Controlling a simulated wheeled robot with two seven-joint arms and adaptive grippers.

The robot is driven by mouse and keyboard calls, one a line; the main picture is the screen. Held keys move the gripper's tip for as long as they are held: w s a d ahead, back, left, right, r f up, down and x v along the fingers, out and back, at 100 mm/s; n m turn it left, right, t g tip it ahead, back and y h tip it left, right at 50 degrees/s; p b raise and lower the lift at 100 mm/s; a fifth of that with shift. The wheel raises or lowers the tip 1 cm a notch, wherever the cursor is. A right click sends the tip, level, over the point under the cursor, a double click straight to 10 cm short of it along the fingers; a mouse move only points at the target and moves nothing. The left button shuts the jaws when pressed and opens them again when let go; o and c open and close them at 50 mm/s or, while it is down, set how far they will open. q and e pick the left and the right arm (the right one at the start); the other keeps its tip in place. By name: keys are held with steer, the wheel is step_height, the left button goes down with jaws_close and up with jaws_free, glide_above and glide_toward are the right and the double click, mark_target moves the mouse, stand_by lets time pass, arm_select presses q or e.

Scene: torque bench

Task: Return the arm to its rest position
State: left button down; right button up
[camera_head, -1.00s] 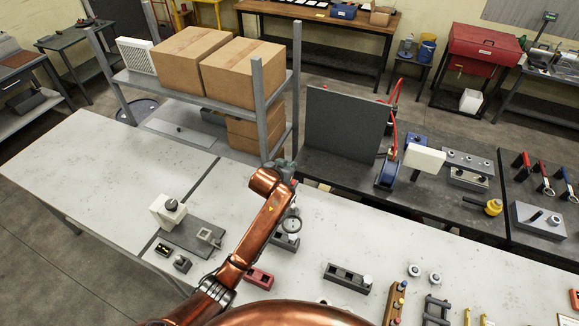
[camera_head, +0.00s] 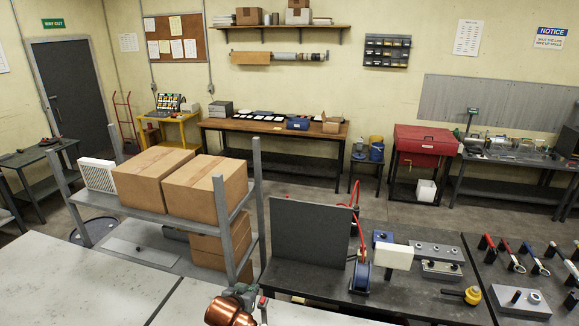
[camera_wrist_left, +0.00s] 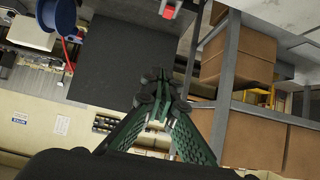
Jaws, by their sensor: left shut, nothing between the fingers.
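My left arm shows only as a short copper-coloured piece at the bottom edge of the head view, with the left gripper (camera_head: 240,294) just beyond it, in front of the shelf's near post. In the left wrist view, the green fingers of the gripper (camera_wrist_left: 160,92) come together at their dark tips, shut and empty. Nothing touches the fingertips there. My right arm and right gripper are not in view.
A grey shelf (camera_head: 150,211) with cardboard boxes (camera_head: 205,188) stands close beyond the gripper. A dark upright panel (camera_head: 311,236) and a blue reel (camera_head: 361,275) are to its right. The pale bench top (camera_head: 70,285) is clear at left.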

arm_select(q)
steer(key=s+a+f+g+y, duration=0.1)
steer(key=s+a+f, duration=0.35)
steer(key=s, duration=0.35)
steer(key=s+a+f+n+g, duration=0.1)
steer(key=s+a+f, duration=0.35)
steer(key=s, duration=0.25)
steer(key=s+a+f+g+y, duration=0.1)
steer(key=s+a+f, duration=0.3)
steer(key=s+f, duration=0.3)
steer(key=s+a+f+n+g+y, duration=0.15)
steer(key=s+a, duration=0.25)
steer(key=s, duration=0.8)
steer(key=s+a+f+g, duration=0.1)
steer(key=s+a+g, duration=0.2)
steer(key=s, duration=1)
step_height(320, 180, down, 40)
steer(key=d+b, duration=0.1)
steer(key=b, duration=1.1)
steer(key=s+f+g+b, duration=0.1)
steer(key=s+f+b, duration=0.4)
steer(key=s+f, duration=0.5)
steer(key=s+f+m+g+b, duration=0.1)
steer(key=s+f+b, duration=0.3)
steer(key=s+f, duration=0.7)
step_height(320, 180, down, 8)
steer(key=shift+r+h+b, duration=0.2)
steer(key=shift+h+b, duration=0.2)
steer(key=shift+h, duration=0.05)
